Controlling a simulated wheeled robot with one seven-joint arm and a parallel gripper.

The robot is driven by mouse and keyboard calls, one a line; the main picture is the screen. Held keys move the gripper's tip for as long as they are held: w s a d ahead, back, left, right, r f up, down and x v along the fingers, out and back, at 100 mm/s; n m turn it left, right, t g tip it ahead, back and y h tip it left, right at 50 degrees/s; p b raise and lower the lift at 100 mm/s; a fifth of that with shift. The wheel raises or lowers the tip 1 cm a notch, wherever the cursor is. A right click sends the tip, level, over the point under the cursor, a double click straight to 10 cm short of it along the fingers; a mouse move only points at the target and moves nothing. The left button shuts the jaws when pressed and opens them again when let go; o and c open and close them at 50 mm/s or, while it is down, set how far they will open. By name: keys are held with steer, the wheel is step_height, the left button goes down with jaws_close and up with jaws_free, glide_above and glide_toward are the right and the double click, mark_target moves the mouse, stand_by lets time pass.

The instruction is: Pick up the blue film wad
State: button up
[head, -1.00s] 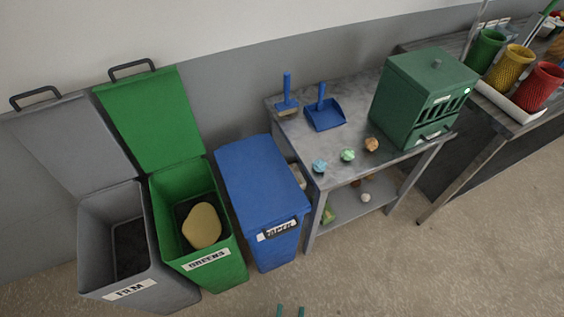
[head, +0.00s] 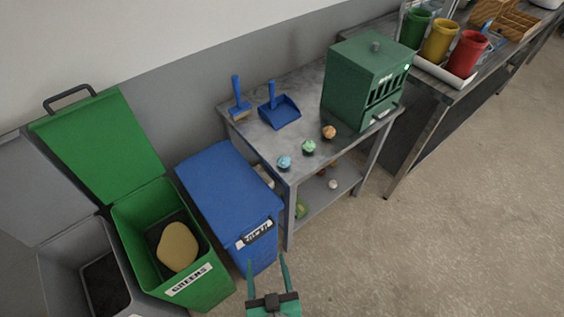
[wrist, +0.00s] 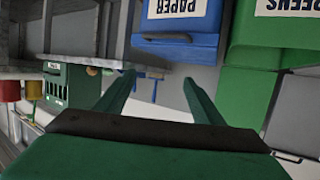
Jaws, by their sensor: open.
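The blue film wad (head: 284,162) is a small light-blue crumpled lump on the front left corner of the grey metal table. A green wad (head: 309,147) and an orange-brown wad (head: 329,132) lie in a line behind it to the right. My gripper (head: 267,262) is low in front of the table and the blue bin, its two green fingers apart and nothing between them. In the wrist view my gripper (wrist: 158,78) also shows open and empty. I cannot make out the blue wad in the wrist view.
The shut blue paper bin (head: 222,180) stands left of the table (head: 262,143). The open green bin (head: 125,215) holds a tan lump; the grey bin is beyond it. A dark green box (head: 350,85), blue brush (head: 240,108) and dustpan (head: 281,112) stand on the table. Floor at right is clear.

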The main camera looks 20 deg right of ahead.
steer(key=w+d+r+m+h, duration=0.1)
steer(key=w+d, duration=0.2)
steer(key=w, duration=0.4)
steer(key=w+d+r, duration=0.1)
steer(key=w+d, duration=0.3)
steer(key=w, duration=0.2)
steer(key=g, duration=0.2)
glide_toward(284, 163)
steer(key=x, duration=0.4)
steer(key=shift+w+d, duration=0.3)
steer(key=shift+w, duration=0.05)
steer(key=shift+a+f+x, duration=0.1)
steer(key=shift+x, duration=1.15)
steer(key=shift+a+f+x, duration=0.1)
steer(key=shift+f+x, duration=0.05)
steer(key=shift+x, duration=1.1)
steer(key=shift+c, duration=0.6)
steer(key=c, duration=1)
